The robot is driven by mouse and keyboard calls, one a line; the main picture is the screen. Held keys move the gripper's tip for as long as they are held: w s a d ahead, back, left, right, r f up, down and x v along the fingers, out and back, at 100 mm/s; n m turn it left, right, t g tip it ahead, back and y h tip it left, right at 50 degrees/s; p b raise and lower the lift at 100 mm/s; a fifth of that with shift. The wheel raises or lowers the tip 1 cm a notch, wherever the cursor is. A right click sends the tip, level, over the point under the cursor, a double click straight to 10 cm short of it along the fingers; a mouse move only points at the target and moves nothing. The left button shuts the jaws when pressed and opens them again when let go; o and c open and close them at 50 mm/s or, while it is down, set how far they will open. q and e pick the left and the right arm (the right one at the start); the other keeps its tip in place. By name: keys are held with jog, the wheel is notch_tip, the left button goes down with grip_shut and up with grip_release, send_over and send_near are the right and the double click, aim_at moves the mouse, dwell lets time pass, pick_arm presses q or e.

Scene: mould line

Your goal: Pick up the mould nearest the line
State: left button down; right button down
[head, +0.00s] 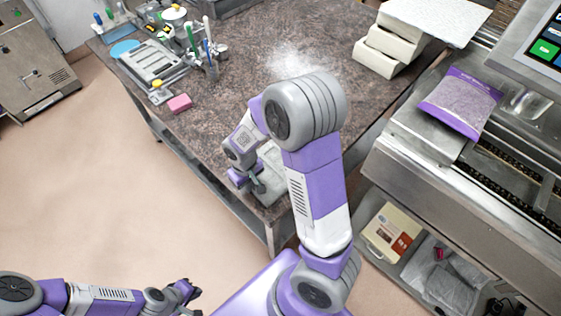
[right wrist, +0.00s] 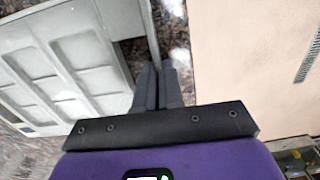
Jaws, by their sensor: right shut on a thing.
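A pale grey mould (head: 272,168) with raised rims around its compartments lies on the near corner of the dark stone worktop, partly hidden behind my right arm. It fills the left of the right wrist view (right wrist: 62,72). My right gripper (head: 257,187) is shut on the edge of this mould; its dark fingers (right wrist: 158,72) pinch the rim at the worktop's edge. I cannot tell any gap under the mould. Another grey mould or tray (head: 152,60) lies at the far left of the worktop. My left gripper (head: 190,290) is empty, low over the floor, and its fingers look apart.
Several tools in holders (head: 200,48) and a pink block (head: 180,103) stand at the worktop's left. White stacked moulds or boxes (head: 388,48) sit at the back right. The metal line machine (head: 425,150) with a purple bag (head: 460,100) is at right. The worktop's middle is free, with white powder.

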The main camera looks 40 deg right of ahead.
notch_tip(320, 180, up, 14)
jog(key=p, duration=0.5)
dwell(0.4)
